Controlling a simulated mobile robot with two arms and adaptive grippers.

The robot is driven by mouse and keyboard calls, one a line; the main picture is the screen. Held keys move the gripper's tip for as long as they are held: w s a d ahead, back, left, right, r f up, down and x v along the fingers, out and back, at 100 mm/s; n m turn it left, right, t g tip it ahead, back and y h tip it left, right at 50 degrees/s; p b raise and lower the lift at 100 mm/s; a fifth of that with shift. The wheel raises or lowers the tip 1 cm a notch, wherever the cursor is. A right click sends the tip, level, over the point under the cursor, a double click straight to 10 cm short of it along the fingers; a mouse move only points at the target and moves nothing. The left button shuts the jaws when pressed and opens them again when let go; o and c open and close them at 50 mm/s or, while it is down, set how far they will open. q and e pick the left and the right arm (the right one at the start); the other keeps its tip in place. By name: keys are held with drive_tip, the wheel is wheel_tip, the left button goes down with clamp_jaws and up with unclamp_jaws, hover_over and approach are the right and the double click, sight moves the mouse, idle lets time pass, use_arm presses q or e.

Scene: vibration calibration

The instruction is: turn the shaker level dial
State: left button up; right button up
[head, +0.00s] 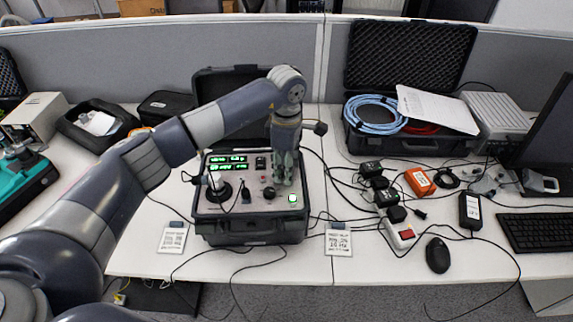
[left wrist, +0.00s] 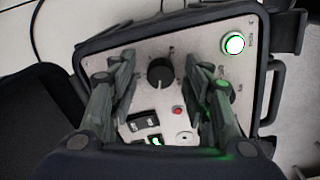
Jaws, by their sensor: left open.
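The portable shaker unit (head: 250,228) is an open black case with a light panel and green lit displays on the table. The dial (left wrist: 160,72), a round black knob with marks around it, shows in the left wrist view. In the head view a dark knob (head: 269,192) shows close to my gripper. My left gripper (head: 282,180) points down over the right part of the panel. In the left wrist view its fingers (left wrist: 160,85) are open, one on each side of the dial, with nothing held between them. Whether they touch the panel cannot be told. My right gripper is not in view.
A green lit button (left wrist: 235,43) and a small red button (left wrist: 177,111) are on the panel. Printed cards (head: 172,238) (head: 338,241) lie in front. Cables and adapters clutter the right, with a mouse (head: 437,254) and an open case (head: 395,147). A grey partition stands behind.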

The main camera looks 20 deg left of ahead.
use_arm(q)
clamp_jaws()
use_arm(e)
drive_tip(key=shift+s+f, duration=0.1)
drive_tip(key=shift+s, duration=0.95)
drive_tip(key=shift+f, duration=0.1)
use_arm(q)
drive_tip(key=shift+n+b, duration=0.5)
drive_tip(key=shift+n, duration=0.3)
drive_tip(key=n+b, duration=0.1)
drive_tip(key=n, duration=0.2)
drive_tip(key=n+b, duration=0.2)
drive_tip(key=n, duration=0.2)
drive_tip(key=shift+n, duration=0.4)
drive_tip(key=shift+n+b, duration=0.4)
drive_tip(key=shift+n, duration=1.4)
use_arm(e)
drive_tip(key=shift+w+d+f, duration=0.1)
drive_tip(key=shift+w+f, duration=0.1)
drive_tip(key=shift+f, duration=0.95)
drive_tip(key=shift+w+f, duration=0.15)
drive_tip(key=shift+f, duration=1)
use_arm(q)
drive_tip(key=shift+r, duration=0.1)
